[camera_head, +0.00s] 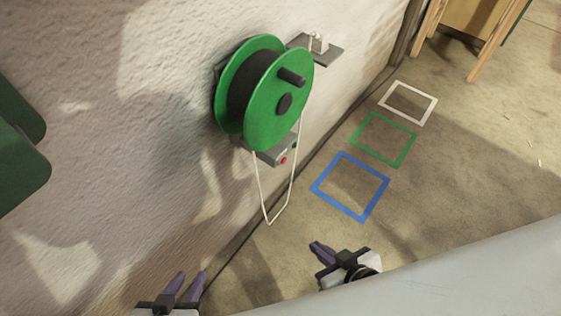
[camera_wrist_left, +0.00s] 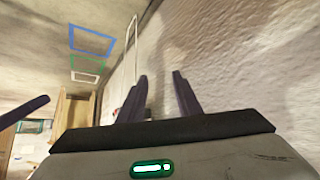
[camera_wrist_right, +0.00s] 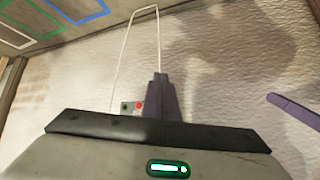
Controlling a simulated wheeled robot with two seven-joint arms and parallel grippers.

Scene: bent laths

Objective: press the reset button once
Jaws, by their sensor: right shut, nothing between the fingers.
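A small grey box (camera_head: 270,154) sits on the wall below a green cable reel (camera_head: 277,105). It carries a red button (camera_head: 283,160) and a dark green one (camera_head: 294,146); no label is readable. In the right wrist view the red button (camera_wrist_right: 138,105) shows just left of my right gripper's fingers. My right gripper (camera_head: 317,247) is shut and empty, below and right of the box in the head view, apart from it. My left gripper (camera_head: 191,275) is open and empty at the lower left, near the wall. The left wrist view shows a gap between its fingers (camera_wrist_left: 160,76).
A white cable loop (camera_head: 268,221) hangs below the reel. A wall shelf (camera_head: 325,54) holds a small white item. White (camera_head: 431,110), green (camera_head: 409,152) and blue (camera_head: 376,200) squares mark the floor. A dark green object (camera_head: 20,150) is at the left.

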